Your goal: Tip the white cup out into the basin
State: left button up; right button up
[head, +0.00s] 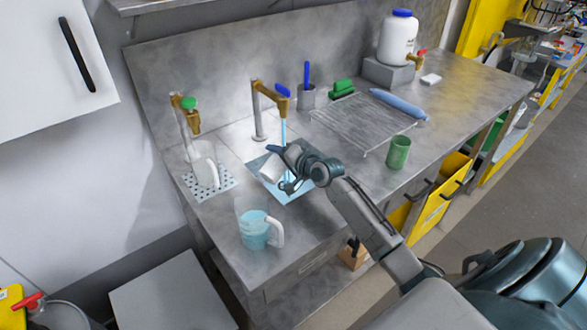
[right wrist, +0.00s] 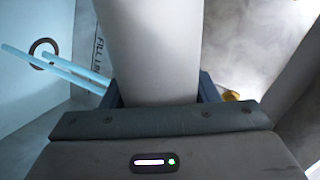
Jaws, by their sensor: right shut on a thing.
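The white cup (head: 271,169) is tilted in the head view, low over or inside the small square basin (head: 283,198). My right gripper (head: 290,168) is shut on the cup. In the right wrist view the cup (right wrist: 154,50) fills the space between the fingers. A thin blue stream falls from the blue-handled tap (head: 272,97) beside the cup. In the wrist view, blue streams pass left of the cup, near a round drain (right wrist: 43,52). The cup's inside is hidden, so I cannot tell its contents. My left gripper is not in view.
A clear jug of blue liquid (head: 255,229) stands in front of the basin. Left are a green-knobbed tap (head: 188,104) and a white pitcher (head: 206,165) on a perforated plate. A wire rack (head: 352,122) and green cup (head: 398,152) stand right.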

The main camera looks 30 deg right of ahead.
jog(key=shift+f, duration=0.15)
jog(key=shift+w+d+f+m+y+b, duration=0.25)
jog(key=shift+d+f+m+y+b, duration=0.15)
jog(key=shift+d+f+m, duration=0.25)
dwell(1.4)
jog(key=shift+d+f+m+g+y, duration=0.3)
jog(key=shift+f+m, duration=0.2)
jog(key=shift+m, duration=0.25)
dwell(0.8)
dwell(0.3)
